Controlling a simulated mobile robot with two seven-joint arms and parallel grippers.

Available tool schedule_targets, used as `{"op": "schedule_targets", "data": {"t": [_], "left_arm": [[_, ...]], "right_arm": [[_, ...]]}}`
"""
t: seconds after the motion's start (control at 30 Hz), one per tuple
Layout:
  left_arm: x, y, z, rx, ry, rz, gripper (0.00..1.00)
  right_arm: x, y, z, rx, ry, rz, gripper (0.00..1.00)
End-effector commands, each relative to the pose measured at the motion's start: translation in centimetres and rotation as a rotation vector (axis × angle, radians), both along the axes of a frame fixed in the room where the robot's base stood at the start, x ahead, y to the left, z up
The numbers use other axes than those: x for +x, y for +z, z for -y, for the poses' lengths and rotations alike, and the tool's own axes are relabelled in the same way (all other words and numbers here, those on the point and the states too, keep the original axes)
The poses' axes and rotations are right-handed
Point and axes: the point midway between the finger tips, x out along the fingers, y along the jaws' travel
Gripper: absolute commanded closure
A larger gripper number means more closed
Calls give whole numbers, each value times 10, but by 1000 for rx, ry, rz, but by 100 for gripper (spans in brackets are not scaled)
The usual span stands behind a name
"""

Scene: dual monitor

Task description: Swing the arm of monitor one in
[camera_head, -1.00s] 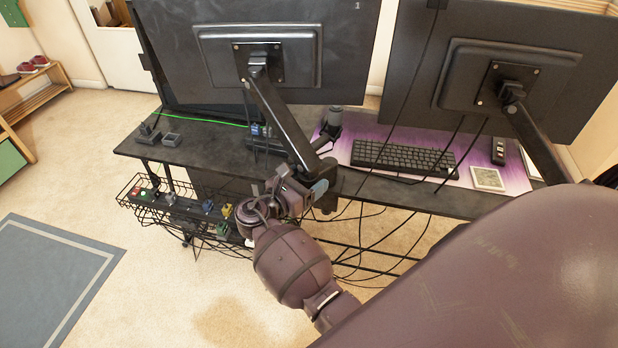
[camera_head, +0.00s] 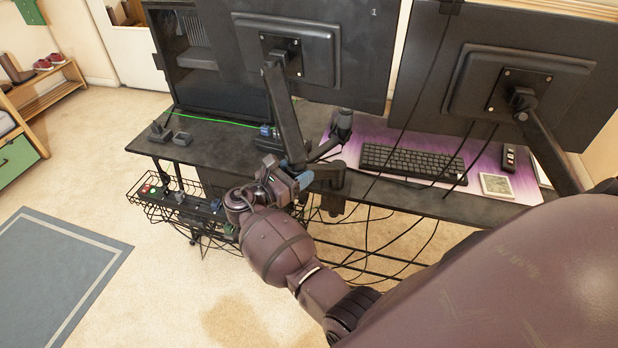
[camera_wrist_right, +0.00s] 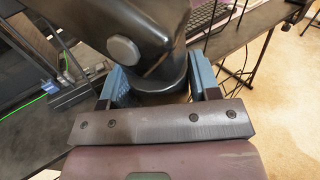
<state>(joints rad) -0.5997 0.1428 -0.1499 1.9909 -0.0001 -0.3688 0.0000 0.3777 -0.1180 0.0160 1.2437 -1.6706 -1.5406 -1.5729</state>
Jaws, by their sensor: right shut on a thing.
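Monitor one (camera_head: 352,60), marked with a small 1, shows its back at the top middle in the head view. Its black arm (camera_head: 284,115) slants from the mount plate down to a joint near the desk's front edge. My right gripper (camera_head: 298,181) is at the arm's lower end. In the wrist view its blue fingers (camera_wrist_right: 163,82) sit on both sides of the dark arm joint (camera_wrist_right: 155,50), shut on it. The joint hides part of the fingertips. My left gripper is not in view.
A second monitor (camera_head: 505,85) on its own arm stands at the right. A black computer case (camera_head: 200,75) is behind monitor one. The desk (camera_head: 225,145) holds a keyboard (camera_head: 412,164) and small devices. Cables and a wire basket (camera_head: 150,207) hang at the front edge.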

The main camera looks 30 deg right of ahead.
Motion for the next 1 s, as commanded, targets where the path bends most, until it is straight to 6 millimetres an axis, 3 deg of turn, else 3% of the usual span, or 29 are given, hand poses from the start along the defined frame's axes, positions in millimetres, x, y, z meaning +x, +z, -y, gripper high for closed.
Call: {"op": "schedule_targets", "data": {"t": [0.1, 0.43, 0.47, 0.57, 1.0], "left_arm": [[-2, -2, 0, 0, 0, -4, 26], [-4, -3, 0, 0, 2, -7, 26], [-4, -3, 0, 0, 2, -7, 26], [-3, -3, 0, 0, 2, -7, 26], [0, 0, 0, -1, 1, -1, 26]], "right_arm": [[10, 2, -2, -2, 11, 2, 85], [11, 3, -2, -2, 11, 4, 85], [11, 3, -2, -2, 11, 4, 38], [11, 3, -2, -2, 10, 4, 24], [9, 2, 0, -1, 5, 1, 24]]}}
